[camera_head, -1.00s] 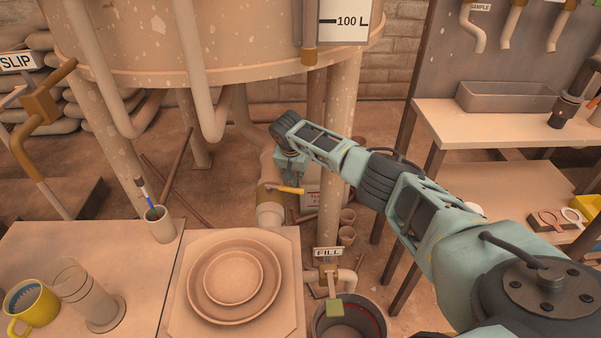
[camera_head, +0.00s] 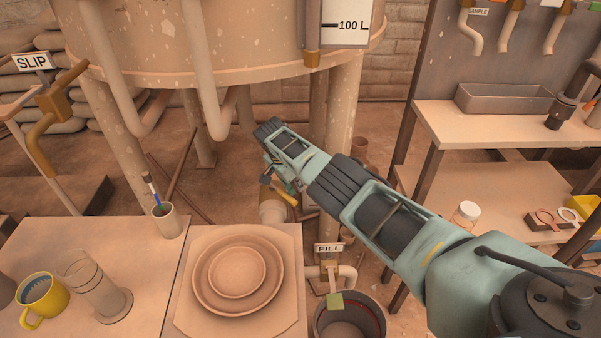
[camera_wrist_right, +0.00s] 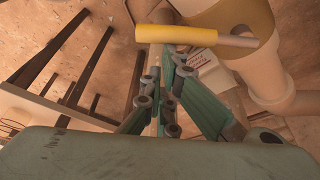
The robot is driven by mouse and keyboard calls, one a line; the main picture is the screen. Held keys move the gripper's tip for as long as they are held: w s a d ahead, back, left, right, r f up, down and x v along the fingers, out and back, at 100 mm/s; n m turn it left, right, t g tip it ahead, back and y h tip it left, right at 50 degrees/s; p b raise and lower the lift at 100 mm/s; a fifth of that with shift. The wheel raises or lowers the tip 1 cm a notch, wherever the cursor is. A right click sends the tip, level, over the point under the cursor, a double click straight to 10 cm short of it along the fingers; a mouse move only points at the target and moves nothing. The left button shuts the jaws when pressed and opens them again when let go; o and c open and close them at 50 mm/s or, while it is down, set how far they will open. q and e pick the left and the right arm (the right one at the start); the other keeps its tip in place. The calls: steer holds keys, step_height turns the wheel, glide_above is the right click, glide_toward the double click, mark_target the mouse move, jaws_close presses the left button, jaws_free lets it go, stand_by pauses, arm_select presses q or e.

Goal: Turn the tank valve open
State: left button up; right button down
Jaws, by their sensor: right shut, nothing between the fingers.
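The tank valve is a brass body on the pale outlet pipe (camera_head: 272,210) beneath the tank, with a yellow lever handle (camera_head: 285,194). In the head view the handle slants down to the right. In the right wrist view the yellow handle (camera_wrist_right: 178,36) lies across the view, its metal stem running right to the brass body (camera_wrist_right: 245,14). My right gripper (camera_head: 290,186) is at the handle, partly hidden by its own arm. In the wrist view its fingers (camera_wrist_right: 166,56) are shut and empty, close against or just beside the handle; contact is unclear. My left gripper is not in view.
The large tank (camera_head: 240,40) stands on legs around the valve. A FILL tap (camera_head: 333,290) sits over a bucket (camera_head: 350,325). Shelves (camera_head: 480,125) stand at right.

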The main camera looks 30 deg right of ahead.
mark_target(292, 198)
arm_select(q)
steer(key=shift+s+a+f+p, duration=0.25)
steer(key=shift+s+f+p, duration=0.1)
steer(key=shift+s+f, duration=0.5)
arm_select(e)
steer(key=a+m, duration=0.1)
steer(key=s+a, duration=0.1)
steer(key=shift+s+a+m+g, duration=0.1)
steer(key=shift+a+m+g, duration=0.2)
steer(key=shift+m, duration=0.1)
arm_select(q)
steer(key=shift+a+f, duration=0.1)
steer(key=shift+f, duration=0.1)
arm_select(e)
steer(key=shift+s+a, duration=0.1)
steer(key=shift+a, duration=0.55)
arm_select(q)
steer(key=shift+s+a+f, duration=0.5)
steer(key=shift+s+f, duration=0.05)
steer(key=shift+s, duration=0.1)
arm_select(e)
steer(key=shift+s+a, duration=0.15)
steer(key=shift+a, duration=0.9)
arm_select(q)
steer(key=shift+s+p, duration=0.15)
steer(key=shift+p, duration=0.15)
arm_select(e)
steer(key=shift+a, duration=0.1)
